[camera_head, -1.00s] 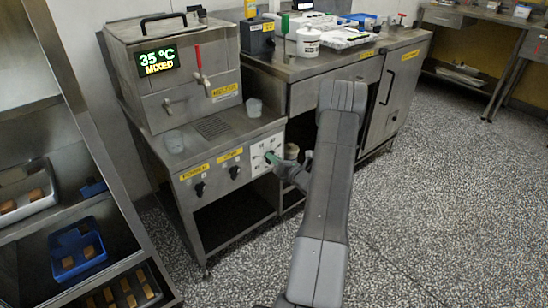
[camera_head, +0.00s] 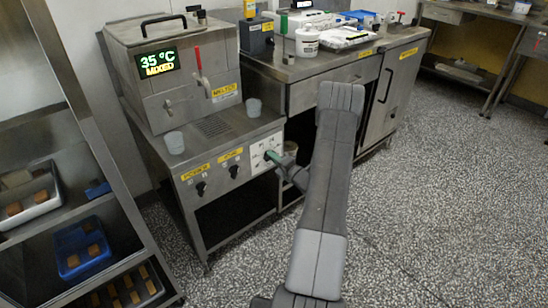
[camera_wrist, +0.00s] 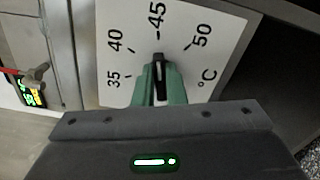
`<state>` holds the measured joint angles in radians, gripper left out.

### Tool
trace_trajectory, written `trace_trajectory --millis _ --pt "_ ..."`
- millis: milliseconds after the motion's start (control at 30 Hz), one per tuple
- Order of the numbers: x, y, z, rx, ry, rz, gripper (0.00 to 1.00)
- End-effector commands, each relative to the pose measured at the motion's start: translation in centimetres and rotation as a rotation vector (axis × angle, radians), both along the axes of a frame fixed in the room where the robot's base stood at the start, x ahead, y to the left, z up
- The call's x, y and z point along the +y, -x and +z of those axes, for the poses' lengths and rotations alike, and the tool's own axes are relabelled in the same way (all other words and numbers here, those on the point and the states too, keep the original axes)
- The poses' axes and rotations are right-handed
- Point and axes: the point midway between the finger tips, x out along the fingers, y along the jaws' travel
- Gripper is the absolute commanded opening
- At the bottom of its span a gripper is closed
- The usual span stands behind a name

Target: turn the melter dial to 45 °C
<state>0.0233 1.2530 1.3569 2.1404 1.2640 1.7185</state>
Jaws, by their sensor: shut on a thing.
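The melter dial's white plate (camera_wrist: 200,40) carries marks for 35, 40, 45 and 50 °C. It also shows on the front of the melter stand (camera_head: 265,152). My gripper (camera_wrist: 160,84) has its green fingers shut around the dial's black knob (camera_wrist: 159,66). The knob's white pointer line is toward the 45 mark, as near as I can tell. The fingers hide the knob's sides. In the head view my gripper (camera_head: 272,157) is at the dial. The melter's display (camera_head: 157,62) reads 35 °C MIXED.
Two black knobs (camera_head: 201,188) (camera_head: 233,171) sit left of the dial under yellow labels. A red-handled tap (camera_head: 201,82) and clear cups (camera_head: 174,142) are above. A rack with trays (camera_head: 82,247) stands at the left. The speckled floor at the right is clear.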

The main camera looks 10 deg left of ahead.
Motion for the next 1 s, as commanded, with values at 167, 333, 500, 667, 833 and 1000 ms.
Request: trace_trajectory --millis 167,333,500,667,833,1000 --pt "-0.03 -0.01 -0.04 0.023 -0.016 0.0 0.0" --pt "-0.03 0.0 -0.07 0.026 -0.02 -0.001 0.0" --pt "-0.03 -0.01 -0.06 0.026 -0.02 -0.001 0.0" --pt "-0.03 -0.01 -0.06 0.026 -0.019 -0.001 0.28" --pt "-0.02 -0.01 -0.04 0.026 -0.019 0.0 0.33" --pt "-0.17 0.09 -0.03 0.026 -0.019 -0.001 0.33"
